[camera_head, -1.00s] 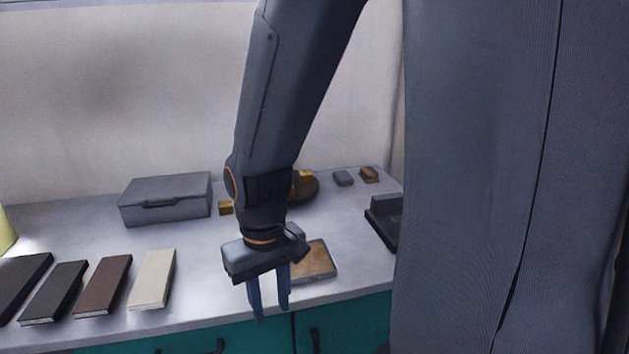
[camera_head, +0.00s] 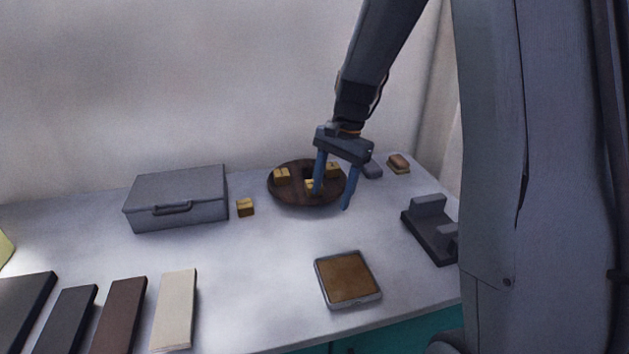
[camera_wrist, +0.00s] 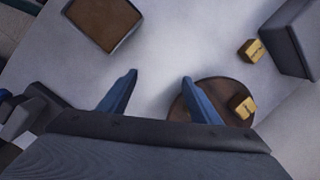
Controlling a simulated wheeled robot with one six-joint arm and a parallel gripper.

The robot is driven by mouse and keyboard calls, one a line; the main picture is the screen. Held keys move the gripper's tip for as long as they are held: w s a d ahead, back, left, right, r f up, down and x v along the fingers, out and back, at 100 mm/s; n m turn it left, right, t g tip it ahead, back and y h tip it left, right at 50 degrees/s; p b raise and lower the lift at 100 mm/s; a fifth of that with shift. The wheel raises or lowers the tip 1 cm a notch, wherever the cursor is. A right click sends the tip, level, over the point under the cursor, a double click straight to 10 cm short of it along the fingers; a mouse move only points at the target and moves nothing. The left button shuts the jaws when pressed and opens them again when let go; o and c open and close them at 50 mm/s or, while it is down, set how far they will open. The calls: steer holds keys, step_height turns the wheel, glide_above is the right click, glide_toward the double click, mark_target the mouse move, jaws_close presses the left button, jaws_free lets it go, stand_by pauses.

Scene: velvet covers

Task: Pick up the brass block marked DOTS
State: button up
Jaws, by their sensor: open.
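Several small brass blocks are in view, and I cannot read which is marked DOTS. In the head view, three sit on a dark round tray (camera_head: 289,194): a left block (camera_head: 281,174), a middle block (camera_head: 309,185) partly hidden by a finger, and a right block (camera_head: 333,170) behind my gripper. A lone block (camera_head: 245,207) stands on the table left of the tray. My gripper (camera_head: 332,200) is open and empty, fingers down, over the tray's right side. The wrist view shows one tray block (camera_wrist: 242,106) beside the right finger and the lone block (camera_wrist: 252,50), with dark marks too small to read.
A grey case (camera_head: 176,198) stands left of the lone block. A brown-topped square tray (camera_head: 347,277) lies in front, and a dark stand (camera_head: 430,230) is at right. Several flat slabs, one cream (camera_head: 175,310), lie front left. The table's middle is clear.

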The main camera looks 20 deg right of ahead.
mark_target(309, 183)
steer(key=w+m+p, duration=0.1)
steer(key=w+m, duration=0.1)
steer(key=w, duration=0.2)
steer(key=w+d+m+y+p, duration=0.1)
steer(key=w+m, duration=0.2)
steer(key=w, duration=0.1)
steer(key=w+m+y+p, duration=0.1)
steer(key=w+m, duration=0.1)
steer(key=w, duration=0.2)
steer(key=shift+w+d+f+p, duration=0.15)
steer(key=shift+w+d+p, duration=0.1)
steer(key=shift+d+p, duration=0.15)
steer(key=p+x, duration=0.1)
steer(key=x, duration=0.1)
steer(key=p+x, duration=0.1)
steer(key=x, duration=0.1)
steer(key=shift+s+a, duration=0.25)
steer(key=shift+a, duration=0.05)
steer(key=shift+w+a+f, duration=0.1)
steer(key=shift+a+f, duration=0.1)
steer(key=shift+f, duration=0.4)
jaws_close()
